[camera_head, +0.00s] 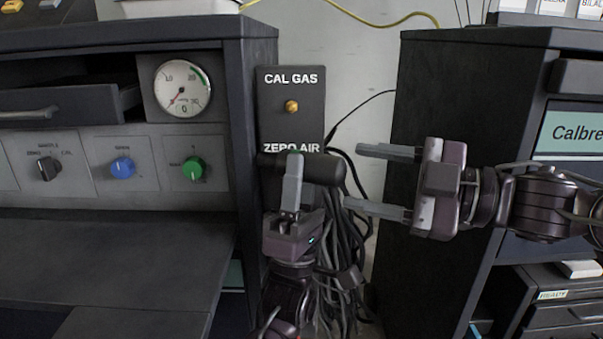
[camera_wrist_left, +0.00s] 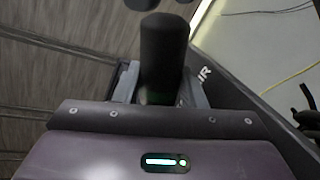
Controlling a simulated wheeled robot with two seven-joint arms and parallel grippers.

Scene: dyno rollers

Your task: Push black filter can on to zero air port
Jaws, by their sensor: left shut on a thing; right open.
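The black filter can (camera_head: 327,168) lies roughly sideways in front of the panel, just below the ZERO AIR label (camera_head: 292,148). My left gripper (camera_head: 292,168) is shut on it, with a grey finger across its left part. In the left wrist view the can (camera_wrist_left: 165,55) stands up between the two fingers of my left gripper (camera_wrist_left: 160,88). The zero air port is hidden behind the can and gripper, so I cannot tell whether they touch. My right gripper (camera_head: 365,179) is open and empty, right of the can, its fingers pointing left.
The panel (camera_head: 273,92) carries a brass CAL GAS port (camera_head: 291,106) above. A dark cabinet with a gauge (camera_head: 183,88) and knobs stands at left. Another dark cabinet (camera_head: 420,95) stands at right, behind my right arm. Black cables (camera_head: 345,250) hang below the panel.

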